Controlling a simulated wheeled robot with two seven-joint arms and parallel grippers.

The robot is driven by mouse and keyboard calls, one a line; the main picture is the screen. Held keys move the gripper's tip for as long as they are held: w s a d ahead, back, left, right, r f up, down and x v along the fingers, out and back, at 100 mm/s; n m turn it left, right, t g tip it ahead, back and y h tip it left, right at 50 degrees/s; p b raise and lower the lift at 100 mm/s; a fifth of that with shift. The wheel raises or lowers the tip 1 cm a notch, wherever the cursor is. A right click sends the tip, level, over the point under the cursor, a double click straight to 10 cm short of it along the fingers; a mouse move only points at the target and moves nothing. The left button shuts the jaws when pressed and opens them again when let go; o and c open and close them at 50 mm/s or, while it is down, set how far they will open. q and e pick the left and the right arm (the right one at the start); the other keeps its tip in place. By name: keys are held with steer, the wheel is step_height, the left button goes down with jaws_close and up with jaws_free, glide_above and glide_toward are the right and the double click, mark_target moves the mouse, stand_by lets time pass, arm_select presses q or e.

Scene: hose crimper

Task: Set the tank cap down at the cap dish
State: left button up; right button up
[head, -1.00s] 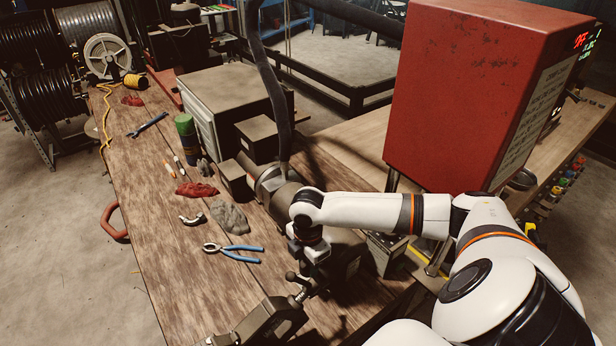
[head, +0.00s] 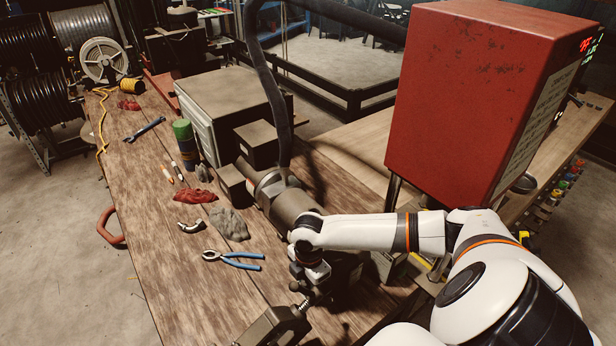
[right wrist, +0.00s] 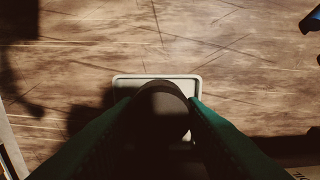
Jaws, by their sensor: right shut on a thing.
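My right gripper (right wrist: 163,103) is shut on the tank cap (right wrist: 162,116), a dark round piece between its two green fingers in the right wrist view. Beneath it is the cap dish (right wrist: 124,79), a pale, rimmed, rounded rectangle on the wooden bench. The cap overlaps the middle of the dish; I cannot tell whether it touches it. In the head view my right gripper (head: 310,278) points down over the bench's near end, its fingertips and the cap hard to make out. The dish is not discernible there. My left gripper is not in view.
A dark vise (head: 272,328) stands close by at the bench's near edge. A grey cylindrical machine (head: 285,197) lies behind the gripper. Pliers (head: 234,259), a grey rag (head: 229,223) and a red rag (head: 195,193) lie left. A red cabinet (head: 470,90) rises right.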

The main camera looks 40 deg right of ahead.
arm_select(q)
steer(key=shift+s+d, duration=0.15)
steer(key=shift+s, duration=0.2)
arm_select(e)
steer(key=shift+s+d, duration=0.15)
steer(key=shift+f, duration=0.1)
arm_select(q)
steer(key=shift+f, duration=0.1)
arm_select(e)
steer(key=shift+f, duration=0.3)
steer(key=o, duration=1)
steer(key=shift+c, duration=0.2)
steer(key=shift+r, duration=0.15)
steer(key=shift+r+b, duration=0.3)
steer(key=shift+r, duration=0.05)
arm_select(q)
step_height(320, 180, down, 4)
steer(key=b, duration=0.3)
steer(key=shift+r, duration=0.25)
arm_select(e)
step_height(320, 180, up, 11)
